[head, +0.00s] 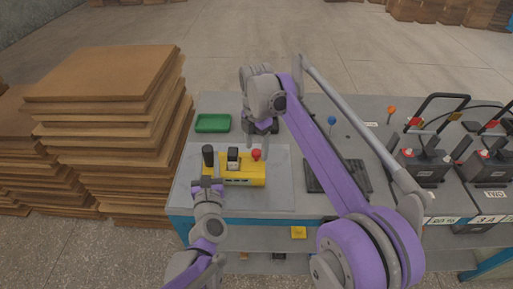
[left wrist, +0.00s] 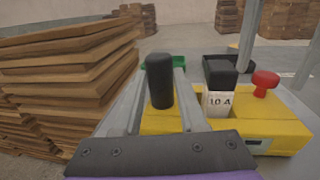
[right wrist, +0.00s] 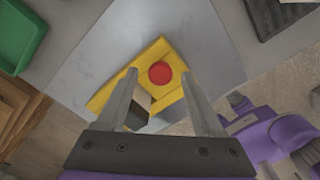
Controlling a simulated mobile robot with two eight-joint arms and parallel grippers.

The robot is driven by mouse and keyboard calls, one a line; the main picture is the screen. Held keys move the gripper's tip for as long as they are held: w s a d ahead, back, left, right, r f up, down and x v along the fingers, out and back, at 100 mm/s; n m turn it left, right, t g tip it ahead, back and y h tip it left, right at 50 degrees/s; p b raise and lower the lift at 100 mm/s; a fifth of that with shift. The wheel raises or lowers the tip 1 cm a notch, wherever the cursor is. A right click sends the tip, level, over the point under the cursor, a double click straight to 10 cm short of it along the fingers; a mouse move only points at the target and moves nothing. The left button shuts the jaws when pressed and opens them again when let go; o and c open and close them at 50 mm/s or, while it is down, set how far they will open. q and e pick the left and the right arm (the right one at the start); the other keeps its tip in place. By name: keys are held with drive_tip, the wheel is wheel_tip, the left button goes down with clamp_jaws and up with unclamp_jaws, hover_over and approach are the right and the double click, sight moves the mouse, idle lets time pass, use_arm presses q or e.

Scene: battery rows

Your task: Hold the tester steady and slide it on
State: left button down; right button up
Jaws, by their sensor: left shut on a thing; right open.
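The yellow tester (head: 240,181) lies on a pale grey sheet (head: 275,195) on the workbench. It carries a black upright post (left wrist: 159,80), a black block with a white "10 A" label (left wrist: 218,103) and a red knob (right wrist: 160,73). My left gripper (head: 208,182) is shut on the tester at its left end, by the black post; the exact contact is hard to see. My right gripper (right wrist: 165,95) is open and empty above the tester, with the red knob and labelled block showing between its fingers. In the head view its fingertips are partly hidden.
A green tray (head: 212,123) stands at the bench's back left. A dark ribbed pad (head: 350,178) lies right of the sheet, partly behind my right arm. Battery units (head: 425,170) with red knobs fill the right. Tall stacks of brown boards (head: 110,130) stand close on the left.

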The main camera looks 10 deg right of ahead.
drive_tip(key=shift+f, duration=0.4)
clamp_jaws()
idle(1.2)
